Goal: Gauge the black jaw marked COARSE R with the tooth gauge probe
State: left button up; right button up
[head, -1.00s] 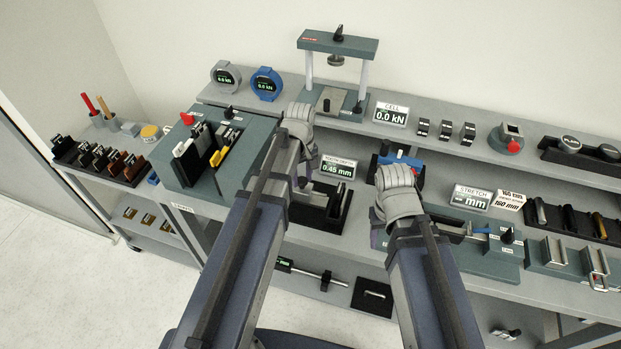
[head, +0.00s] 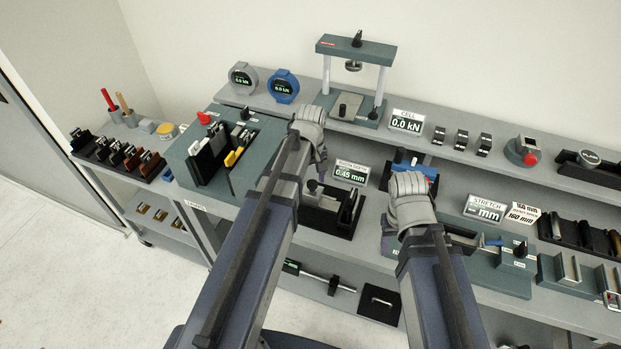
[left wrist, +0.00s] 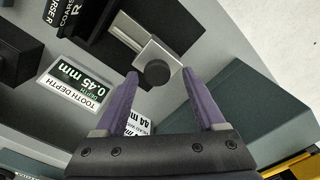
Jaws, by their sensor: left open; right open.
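The tooth gauge probe is a pale block with a round black knob (left wrist: 157,73), seen from above in the left wrist view. The knob also shows in the head view (head: 312,187). My left gripper (left wrist: 158,82) is open, its purple fingers on either side of the knob, with gaps. In the head view its fingers (head: 319,168) are partly hidden by the wrist. The black jaw marked COARSE R (left wrist: 72,14) is cut off at the top of the left wrist view, beside the probe. My right gripper (head: 388,238) is open, its fingers mostly hidden behind its wrist.
The tooth depth display (head: 350,171) reads 0.45 mm behind the gauge. A teal block with slotted jaws (head: 188,160) stands left of my left arm. The stretch fixture (head: 507,268) lies right of my right gripper. A press frame (head: 355,48) stands on the upper shelf.

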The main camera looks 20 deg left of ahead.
pick_arm(q)
notch_tip(320, 180, up, 8)
jog(key=p, duration=0.7)
jog(key=shift+f, duration=0.15)
jog(key=shift+f, duration=0.1)
jog(key=s+d+f+m+b, duration=0.3)
jog(key=s+d+m, duration=0.3)
jog(key=s+d, duration=0.1)
jog(key=s+d+f+m+y+b, duration=0.1)
jog(key=s+d+f+m+b, duration=0.2)
jog(key=s+d+m, duration=0.3)
jog(key=shift+s+d, duration=0.55)
jog(key=shift+d, duration=0.3)
jog(key=shift+a, duration=0.1)
